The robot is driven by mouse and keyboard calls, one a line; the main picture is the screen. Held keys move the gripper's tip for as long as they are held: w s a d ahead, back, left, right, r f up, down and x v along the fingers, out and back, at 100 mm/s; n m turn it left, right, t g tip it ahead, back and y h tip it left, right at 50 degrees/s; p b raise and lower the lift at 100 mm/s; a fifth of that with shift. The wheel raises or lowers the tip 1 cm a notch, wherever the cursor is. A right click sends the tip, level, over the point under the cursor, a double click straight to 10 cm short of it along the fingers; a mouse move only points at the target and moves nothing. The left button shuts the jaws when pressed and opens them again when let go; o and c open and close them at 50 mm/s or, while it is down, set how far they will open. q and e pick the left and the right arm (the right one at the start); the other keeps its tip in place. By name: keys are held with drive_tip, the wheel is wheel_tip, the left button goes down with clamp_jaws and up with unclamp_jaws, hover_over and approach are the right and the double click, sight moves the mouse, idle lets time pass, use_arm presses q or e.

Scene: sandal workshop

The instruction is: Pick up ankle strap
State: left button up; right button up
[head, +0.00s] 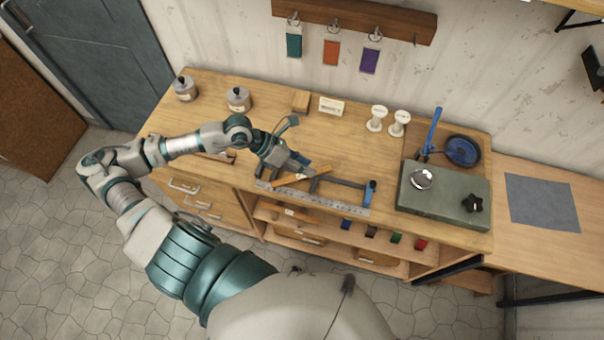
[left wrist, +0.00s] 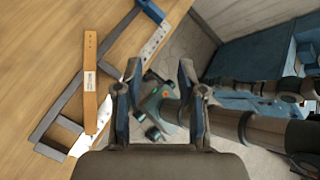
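The ankle strap is a flat orange-tan strip (head: 302,178) lying on the workbench near its front edge. In the left wrist view the strap (left wrist: 91,80) has small holes at one end and a pale label, and lies left of my left fingers. My left gripper (head: 300,166) is just above it in the head view. In the left wrist view the left gripper (left wrist: 155,75) has its fingers apart with nothing held.
A dark frame tool (head: 340,183) with a blue end and a metal ruler (head: 330,201) lie close to the strap. A green box (head: 440,193), two white spools (head: 377,118) and two jars (head: 238,99) stand on the bench (head: 200,110).

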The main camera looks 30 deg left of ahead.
use_arm(q)
drive_tip(key=a+f+m+g+y, duration=0.1)
drive_tip(key=a+f+y, duration=0.1)
drive_tip(key=a+y, duration=0.65)
drive_tip(key=h+p, duration=0.3)
approach(297, 176)
drive_tip(key=shift+x, duration=1.25)
drive_tip(key=p+x, duration=0.1)
drive_tip(key=x, duration=0.4)
drive_tip(key=shift+s+d+p, duration=0.1)
drive_tip(key=shift+d+p, duration=0.05)
drive_tip(key=shift+p, duration=0.15)
drive_tip(key=shift+f, duration=0.3)
drive_tip(key=c, duration=0.7)
drive_tip(key=shift+r, duration=0.15)
